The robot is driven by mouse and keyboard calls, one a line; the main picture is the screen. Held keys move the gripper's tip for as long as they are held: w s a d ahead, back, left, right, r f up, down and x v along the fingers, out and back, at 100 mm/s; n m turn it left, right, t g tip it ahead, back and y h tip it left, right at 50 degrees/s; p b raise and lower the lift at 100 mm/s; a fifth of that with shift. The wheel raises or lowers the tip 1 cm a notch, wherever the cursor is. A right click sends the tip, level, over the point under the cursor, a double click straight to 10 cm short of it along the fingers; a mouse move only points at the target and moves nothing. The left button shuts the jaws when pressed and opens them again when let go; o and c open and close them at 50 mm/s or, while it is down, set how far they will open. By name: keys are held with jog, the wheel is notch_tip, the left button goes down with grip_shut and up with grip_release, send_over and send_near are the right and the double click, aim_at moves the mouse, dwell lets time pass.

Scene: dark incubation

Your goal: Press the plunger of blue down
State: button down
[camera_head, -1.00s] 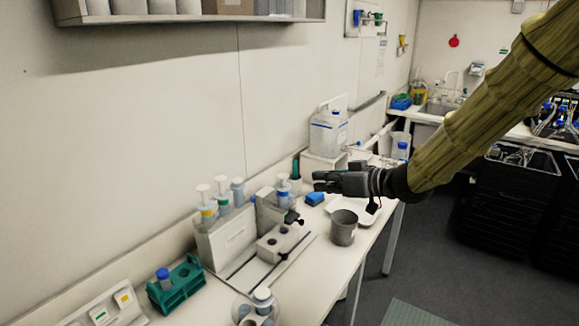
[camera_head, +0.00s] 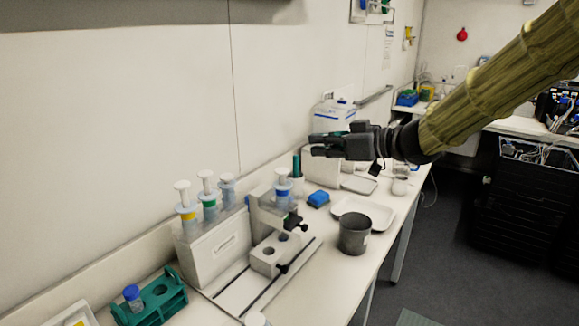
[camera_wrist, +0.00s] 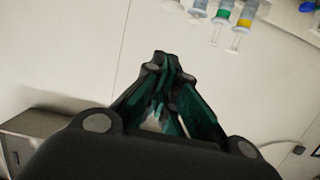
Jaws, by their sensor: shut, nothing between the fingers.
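The blue syringe (camera_head: 283,192), a clear barrel with a blue band, stands upright in a grey holder (camera_head: 262,213) on the bench. Its white plunger (camera_head: 282,173) sticks up from the top. My gripper (camera_head: 312,145) is shut and empty. In the head view it appears above and to the right of the plunger, apart from it, pointing left. In the wrist view my gripper (camera_wrist: 160,62) shows its closed fingers against the pale wall. Syringes with green (camera_wrist: 222,16) and yellow (camera_wrist: 239,28) bands are at the top there.
A white rack (camera_head: 215,252) with several syringes stands left of the holder. A green tube rack (camera_head: 150,300) is nearer. The wall runs behind the bench.

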jog(key=p, duration=0.2)
send_over(287, 172)
notch_tip(287, 172, down, 2)
jog(key=shift+w, duration=0.15)
notch_tip(287, 172, down, 2)
jog(key=shift+f+p, duration=0.2)
jog(key=shift+p, duration=0.2)
jog(key=shift+d+f, duration=0.2)
jog(key=shift+f, duration=0.4)
jog(key=shift+a+f, duration=0.15)
jog(key=shift+f, duration=0.15)
